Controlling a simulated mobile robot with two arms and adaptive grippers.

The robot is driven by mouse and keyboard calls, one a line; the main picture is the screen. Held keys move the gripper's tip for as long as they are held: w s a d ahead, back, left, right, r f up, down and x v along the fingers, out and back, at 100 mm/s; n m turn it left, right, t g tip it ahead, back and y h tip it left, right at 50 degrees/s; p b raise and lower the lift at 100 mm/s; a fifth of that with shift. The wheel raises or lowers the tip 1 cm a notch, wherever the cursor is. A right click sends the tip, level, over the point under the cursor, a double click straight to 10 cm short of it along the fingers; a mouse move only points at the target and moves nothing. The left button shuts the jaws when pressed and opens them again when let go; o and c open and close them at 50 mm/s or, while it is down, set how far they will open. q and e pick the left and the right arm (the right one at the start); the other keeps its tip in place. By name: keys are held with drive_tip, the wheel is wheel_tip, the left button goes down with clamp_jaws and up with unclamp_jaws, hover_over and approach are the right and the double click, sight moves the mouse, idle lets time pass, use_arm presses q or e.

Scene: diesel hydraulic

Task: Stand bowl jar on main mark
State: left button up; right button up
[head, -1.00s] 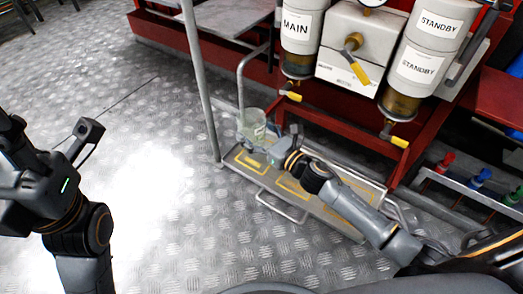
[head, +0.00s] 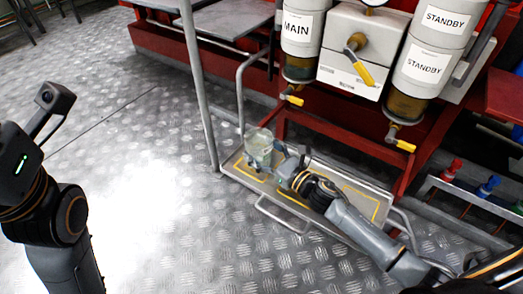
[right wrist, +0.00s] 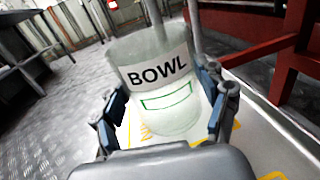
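The bowl jar (head: 259,146) is a clear glass jar. Its label reads BOWL in the right wrist view (right wrist: 157,75). My right gripper (head: 270,160) has its fingers on both sides of the jar and is shut on it. The jar is over the left yellow-outlined mark (head: 246,171) of the metal tray, below the canister labelled MAIN (head: 299,27). It looks roughly upright; I cannot tell whether its base touches the tray. My left arm shows at the left of the head view, but its fingers are out of frame.
The tray (head: 325,222) has another yellow outline (head: 361,203) to the right, partly behind my right arm. A grey post (head: 196,90) stands left of the tray. A red frame (head: 345,140) with yellow-handled valves is behind it. The floor at left is clear.

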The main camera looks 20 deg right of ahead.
drive_tip(key=o, duration=0.4)
drive_tip(key=shift+r, duration=0.1)
